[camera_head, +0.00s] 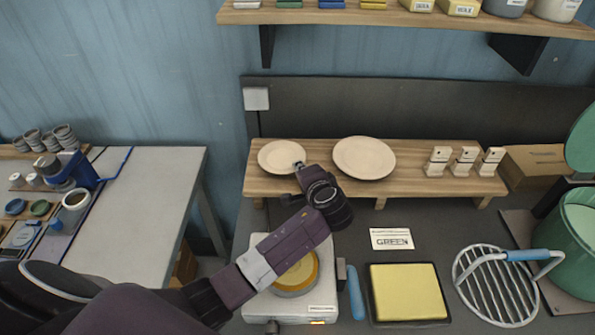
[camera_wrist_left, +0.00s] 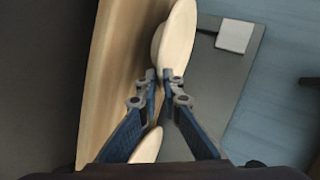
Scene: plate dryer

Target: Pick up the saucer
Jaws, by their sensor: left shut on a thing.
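The saucer (camera_head: 276,157) is a small cream round dish at the left end of a low wooden shelf. My left gripper (camera_head: 299,166) is at its right rim. In the left wrist view, the saucer (camera_wrist_left: 180,38) appears edge-on, and the fingertips of my left gripper (camera_wrist_left: 158,77) are closed on its rim. I cannot tell whether the saucer is lifted clear of the shelf. My right gripper is not in view.
A larger cream plate (camera_head: 364,158) lies on the wooden shelf (camera_head: 420,184) just right of my gripper. Several white blocks (camera_head: 464,161) stand farther right. Below are a hot plate (camera_head: 321,296), a yellow pad (camera_head: 408,292) and a wire rack (camera_head: 490,285).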

